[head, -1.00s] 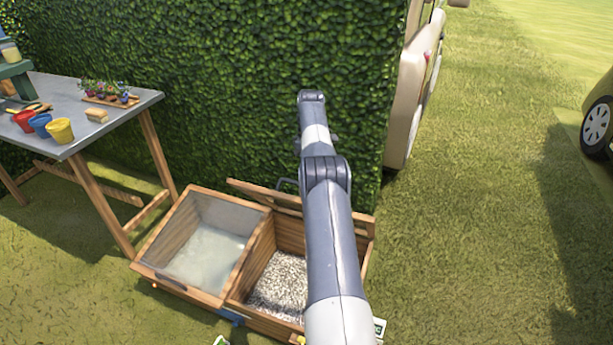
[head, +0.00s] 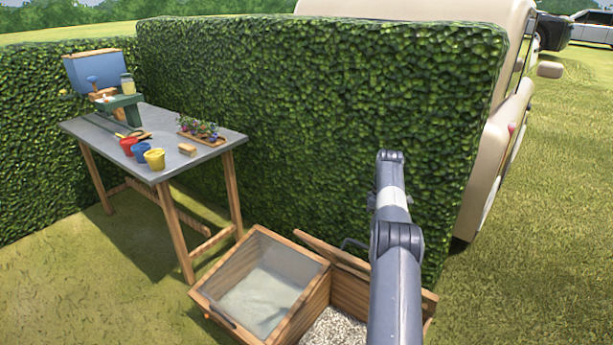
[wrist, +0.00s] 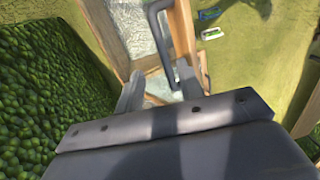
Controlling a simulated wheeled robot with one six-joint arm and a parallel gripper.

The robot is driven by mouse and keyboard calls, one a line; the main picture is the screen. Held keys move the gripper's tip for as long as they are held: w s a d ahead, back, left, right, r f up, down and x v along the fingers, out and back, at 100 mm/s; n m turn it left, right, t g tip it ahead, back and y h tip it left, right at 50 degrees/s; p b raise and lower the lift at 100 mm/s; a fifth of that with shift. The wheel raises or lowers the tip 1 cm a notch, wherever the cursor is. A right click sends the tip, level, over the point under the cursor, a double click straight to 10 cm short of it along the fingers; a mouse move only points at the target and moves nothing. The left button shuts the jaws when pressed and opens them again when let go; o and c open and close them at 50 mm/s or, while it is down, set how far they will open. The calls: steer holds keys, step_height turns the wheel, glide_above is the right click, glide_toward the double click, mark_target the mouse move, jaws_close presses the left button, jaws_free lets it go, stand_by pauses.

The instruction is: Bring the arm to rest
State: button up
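My arm (head: 396,275) rises from the bottom of the head view and stretches out over the right part of a wooden box, toward the hedge. My gripper is hidden behind the arm there. In the wrist view my gripper (wrist: 158,88) shows two grey fingers spread apart, with nothing visibly held between them. A dark curved handle (wrist: 151,28) shows beyond the fingers in the wrist view. I cannot tell whether it touches them; it looks apart.
The wooden box (head: 228,318) has a closed clear lid (head: 270,265) on its left and gravel (head: 335,330) in its open right part. The hedge (head: 300,110) stands close behind. A table (head: 178,160) with pots is at left.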

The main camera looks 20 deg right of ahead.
steer(key=f+b, duration=0.1)
steer(key=f, duration=0.2)
steer(key=a+f+b, duration=0.1)
steer(key=f+b, duration=0.1)
steer(key=f, duration=0.1)
steer(key=f+b, duration=0.1)
steer(key=f, duration=0.3)
steer(key=shift+s+a+f, duration=0.1)
steer(key=shift+s+a, duration=0.1)
steer(key=shift+s, duration=0.1)
